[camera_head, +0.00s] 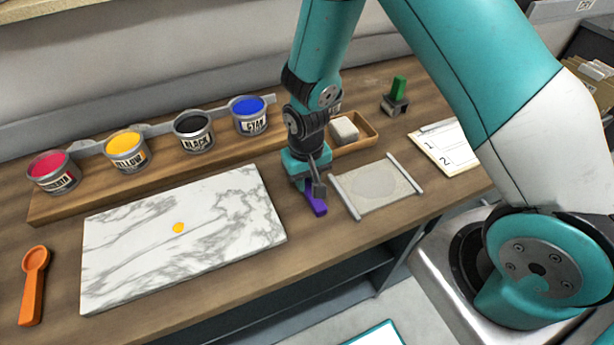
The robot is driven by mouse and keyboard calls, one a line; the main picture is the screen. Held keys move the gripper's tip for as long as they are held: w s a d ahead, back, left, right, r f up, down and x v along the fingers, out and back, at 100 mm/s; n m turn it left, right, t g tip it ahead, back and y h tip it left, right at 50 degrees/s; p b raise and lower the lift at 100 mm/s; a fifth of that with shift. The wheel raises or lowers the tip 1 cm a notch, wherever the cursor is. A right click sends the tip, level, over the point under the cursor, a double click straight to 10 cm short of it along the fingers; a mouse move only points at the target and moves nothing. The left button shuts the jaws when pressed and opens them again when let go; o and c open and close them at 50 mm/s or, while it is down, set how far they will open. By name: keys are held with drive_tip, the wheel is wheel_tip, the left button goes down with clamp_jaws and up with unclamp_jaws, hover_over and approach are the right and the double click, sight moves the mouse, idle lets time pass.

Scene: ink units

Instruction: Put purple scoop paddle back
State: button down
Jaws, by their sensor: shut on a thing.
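A purple scoop paddle (317,206) is in my gripper (313,185), which is shut on it. Only its lower part shows; the rest is hidden by the jaws. It is just right of the marble slab (110,262) and left of the small grey framed plate (345,200), at or just above the wooden bench; I cannot tell if it touches. An orange scoop (34,283) lies on the bench at the far left.
A wooden tray (367,137) holds a white block. A green-handled stamp (397,96) and a clipboard (449,146) are to the right.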

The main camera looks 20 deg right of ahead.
drive_tip(key=c, duration=0.9)
unclamp_jaws()
drive_tip(key=shift+c, duration=0.2)
drive_tip(key=shift+r, duration=0.55)
wheel_tip(320, 180, up, 10)
drive_tip(key=b, duration=0.2)
drive_tip(key=s+a+r+n+y, duration=0.2)
drive_tip(key=s+r+n, duration=0.1)
drive_tip(key=s+r, duration=0.5)
drive_tip(key=s+a+r+n+y, duration=0.2)
drive_tip(key=s+r+n, duration=0.2)
drive_tip(key=s+r, duration=0.3)
drive_tip(key=s, duration=0.3)
drive_tip(key=shift+s+a+r, duration=0.2)
drive_tip(key=shift+s+r, duration=0.1)
drive_tip(key=shift+r, duration=0.05)
